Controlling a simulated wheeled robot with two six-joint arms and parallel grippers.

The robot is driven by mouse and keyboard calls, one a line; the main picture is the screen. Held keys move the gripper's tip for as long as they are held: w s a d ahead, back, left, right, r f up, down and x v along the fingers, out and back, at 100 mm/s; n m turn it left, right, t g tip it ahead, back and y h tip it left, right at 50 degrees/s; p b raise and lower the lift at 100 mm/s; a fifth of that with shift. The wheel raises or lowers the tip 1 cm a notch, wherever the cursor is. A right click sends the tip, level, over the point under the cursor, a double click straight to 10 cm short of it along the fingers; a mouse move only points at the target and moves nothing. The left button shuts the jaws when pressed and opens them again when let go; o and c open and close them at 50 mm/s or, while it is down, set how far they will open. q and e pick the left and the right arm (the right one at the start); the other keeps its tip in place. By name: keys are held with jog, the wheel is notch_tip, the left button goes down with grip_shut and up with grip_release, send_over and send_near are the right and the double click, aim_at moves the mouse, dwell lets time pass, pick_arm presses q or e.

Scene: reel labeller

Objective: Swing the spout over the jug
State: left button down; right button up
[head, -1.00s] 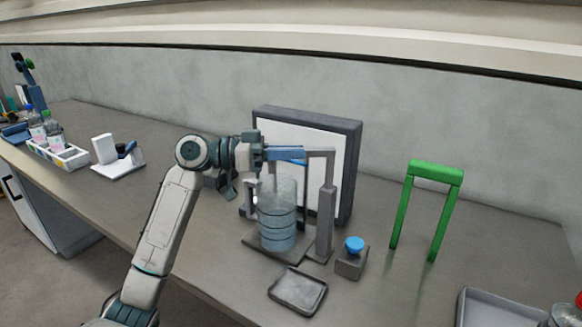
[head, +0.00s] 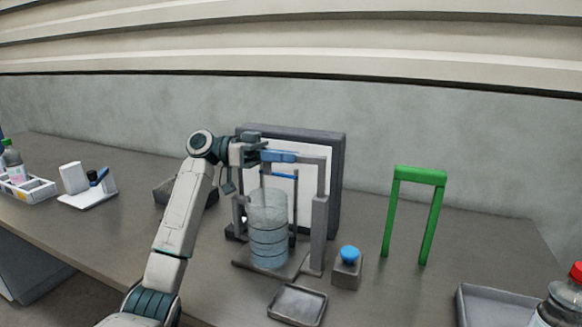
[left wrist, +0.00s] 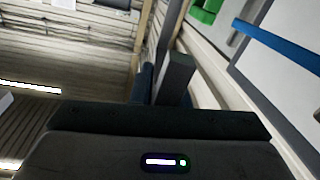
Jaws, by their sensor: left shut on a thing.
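The spout (head: 311,160) is a grey bar reaching left from the top of a grey post (head: 318,235), with a blue sleeve (head: 280,156) on its outer part. My left gripper (head: 258,154) is shut on the blue end of the spout. The clear jug (head: 268,232), ringed with bands, stands upright on a dark base plate below the blue part. In the head view the spout passes above the jug's mouth; exact alignment in depth cannot be told. In the left wrist view the grey spout bar (left wrist: 177,76) runs away from my dark gripper; the fingertips are hidden. My right gripper is out of view.
A dark-framed white panel (head: 336,150) stands close behind. A blue-topped button box (head: 347,272), a small grey tray (head: 298,304) and a green arch (head: 420,176) are to the right and front. A bottle (head: 550,310) stands at the lower right corner.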

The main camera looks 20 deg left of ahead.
pick_arm(q)
jog(key=shift+w+f+m+g, duration=0.2)
jog(key=shift+m+g, duration=0.1)
jog(key=shift+w+m+g, duration=0.3)
jog(key=shift+m+g, duration=0.2)
jog(key=shift+g, duration=0.3)
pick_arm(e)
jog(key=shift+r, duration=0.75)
pick_arm(q)
jog(key=c, duration=1.4)
grip_release()
jog(key=shift+w, duration=0.1)
jog(key=shift+r, duration=0.1)
